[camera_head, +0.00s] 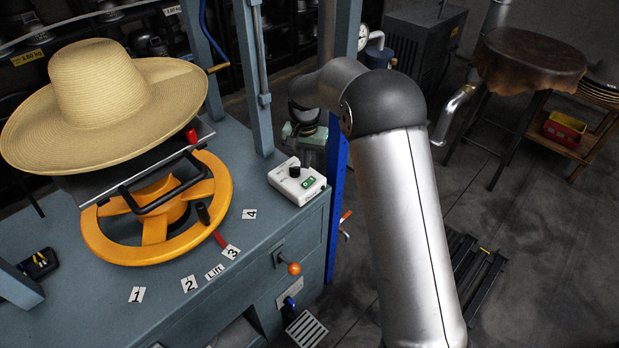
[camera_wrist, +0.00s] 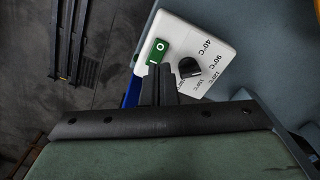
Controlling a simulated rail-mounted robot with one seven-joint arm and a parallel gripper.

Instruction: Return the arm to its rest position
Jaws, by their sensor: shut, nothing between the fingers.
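My arm (camera_head: 405,220) rises in front of the head camera and bends left at a dark elbow joint, toward the press frame. In the wrist view my gripper (camera_wrist: 157,72) is shut and empty, its dark fingers together. The fingertips appear over the edge of a white control box (camera_wrist: 217,48) with a green switch and a black knob; I cannot tell the height between them. The same control box (camera_head: 297,181) sits on the blue-grey bench in the head view. In the head view the fingers cannot be made out.
A straw hat (camera_head: 100,95) sits on the press above a yellow handwheel (camera_head: 150,245). The blue-grey press post (camera_head: 253,80) stands close to my arm. A brown covered round table (camera_head: 528,60) stands at the back right. Much floor on the right is clear.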

